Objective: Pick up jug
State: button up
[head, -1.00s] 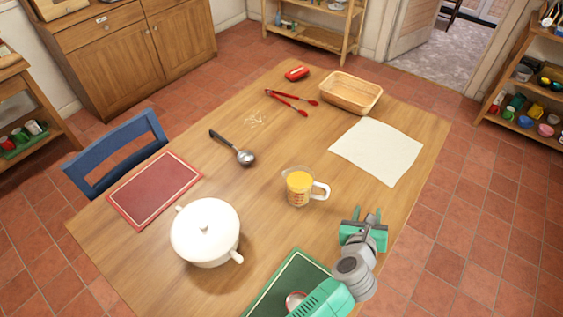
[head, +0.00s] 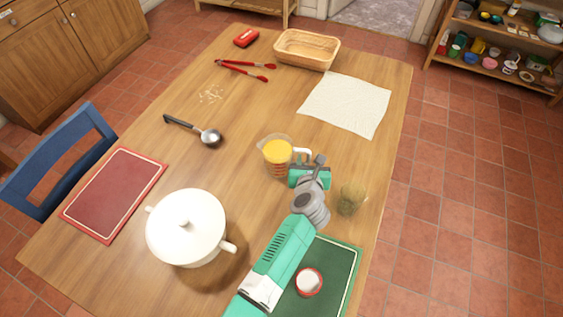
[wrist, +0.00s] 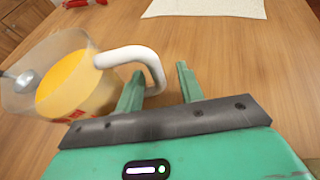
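The jug (head: 275,153) is clear, holds orange liquid and has a white handle. It stands upright on the wooden table. In the wrist view the jug (wrist: 75,85) is at the left, with its handle reaching toward my fingers. My gripper (head: 309,160) is just right of the jug at the handle side. In the wrist view my gripper (wrist: 160,78) is open, its fingers spread apart. The handle's outer bend shows by the gap between the fingers; I cannot tell whether they touch it.
A white lidded pot (head: 187,228) stands left of my arm. A translucent brownish jar (head: 352,197) is close right of my gripper. A green mat (head: 343,262) with a small red-rimmed cup (head: 308,282) lies near. A ladle (head: 205,135) and white cloth (head: 345,103) lie beyond.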

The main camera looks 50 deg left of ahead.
jog(key=shift+w+a+f, duration=0.25)
jog(key=shift+w+a, duration=0.05)
jog(key=shift+a, duration=0.1)
jog(key=shift+c, duration=0.5)
grip_shut()
jog(key=shift+r, duration=0.15)
jog(key=shift+r+p, duration=2.85)
jog(key=shift+r, duration=2.1)
